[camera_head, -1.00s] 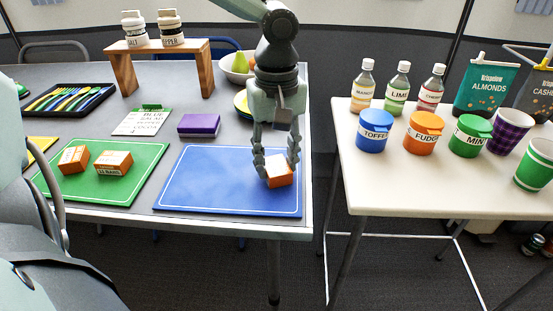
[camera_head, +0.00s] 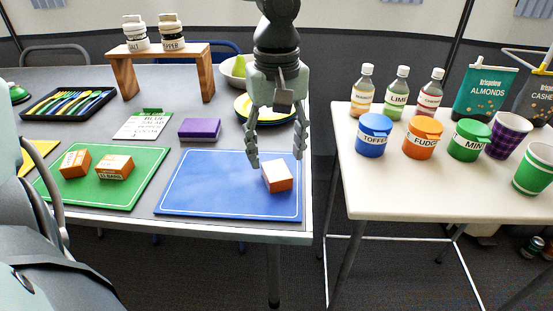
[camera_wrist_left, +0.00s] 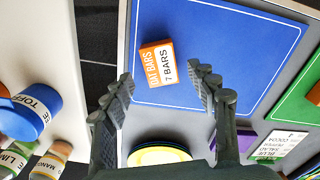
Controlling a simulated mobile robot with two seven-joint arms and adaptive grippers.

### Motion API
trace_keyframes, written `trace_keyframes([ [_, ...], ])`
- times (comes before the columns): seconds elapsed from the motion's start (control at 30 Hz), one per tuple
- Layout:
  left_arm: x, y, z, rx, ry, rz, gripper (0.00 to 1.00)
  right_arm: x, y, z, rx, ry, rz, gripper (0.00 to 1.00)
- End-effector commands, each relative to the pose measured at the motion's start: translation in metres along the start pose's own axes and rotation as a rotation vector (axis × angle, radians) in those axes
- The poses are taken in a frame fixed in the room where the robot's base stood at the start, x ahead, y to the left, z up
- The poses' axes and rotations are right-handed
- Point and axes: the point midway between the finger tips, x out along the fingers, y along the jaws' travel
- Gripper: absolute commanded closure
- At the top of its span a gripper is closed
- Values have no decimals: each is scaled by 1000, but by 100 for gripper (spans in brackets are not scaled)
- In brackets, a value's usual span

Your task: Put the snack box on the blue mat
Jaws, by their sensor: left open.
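An orange and white snack box (camera_head: 277,177) lies on the blue mat (camera_head: 205,185), near the mat's right side. In the left wrist view the box (camera_wrist_left: 158,63) reads "OAT BARS 7 BARS" and rests on the blue mat (camera_wrist_left: 235,50) near its edge. My left gripper (camera_head: 276,158) is open and empty, just above and behind the box, with its fingers apart from it. In the left wrist view the open fingers (camera_wrist_left: 162,88) show with the box beyond their tips. My right gripper is not in view.
Two more orange boxes (camera_head: 115,167) (camera_head: 75,163) sit on a green mat (camera_head: 130,193) to the left. A purple box (camera_head: 199,129) and a recipe card (camera_head: 141,126) lie behind the mats. A white table (camera_head: 400,195) with jars and bottles stands right, across a gap.

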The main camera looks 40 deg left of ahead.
Motion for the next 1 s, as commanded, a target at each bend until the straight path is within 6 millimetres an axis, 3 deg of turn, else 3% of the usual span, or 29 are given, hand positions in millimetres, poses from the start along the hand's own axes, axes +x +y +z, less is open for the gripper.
trace_keyframes([
  [0.03, -15, 1, -1, -2, 2, 5, 41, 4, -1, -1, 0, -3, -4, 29],
  [0.2, -52, 1, -1, -1, 2, 4, 41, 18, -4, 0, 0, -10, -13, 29],
  [0.4, -79, 0, 0, 0, 0, 1, 41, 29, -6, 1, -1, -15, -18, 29],
  [1.0, -86, 0, 0, 0, -1, -1, 41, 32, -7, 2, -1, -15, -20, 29],
])
